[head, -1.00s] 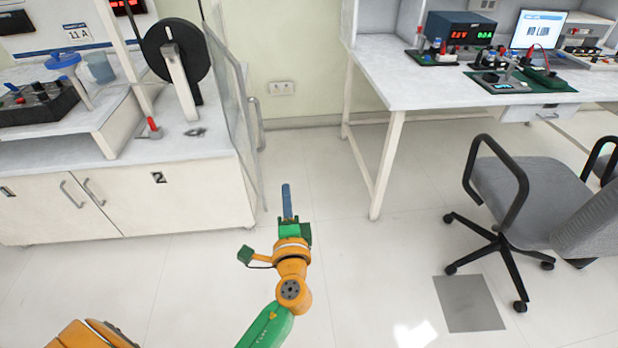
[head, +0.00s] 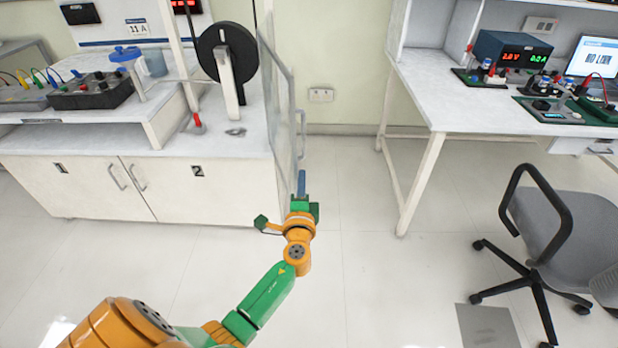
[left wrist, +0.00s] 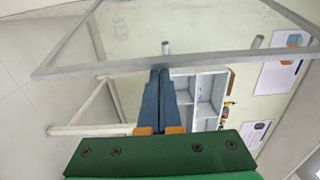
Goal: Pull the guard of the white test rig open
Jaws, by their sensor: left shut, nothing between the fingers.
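The white test rig (head: 225,182) stands at the left of the head view, with a black wheel (head: 228,52) on its top. Its guard (head: 282,95), a clear panel in a grey frame, stands nearly edge-on at the rig's right side, with an upright grey handle (head: 301,135). My left gripper (head: 301,173) is shut and empty, its blue fingers just below the handle in the picture. In the left wrist view the closed fingertips (left wrist: 160,73) point at the guard's frame bar (left wrist: 100,65); I cannot tell whether they touch. My right gripper is not in view.
A white workbench (head: 450,95) with instruments stands at the right, with a grey chair (head: 560,215) in front. The floor (head: 350,260) between rig and chair is clear. A blue-lidded jug (head: 150,60) and a control box (head: 90,90) sit on the rig's left side.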

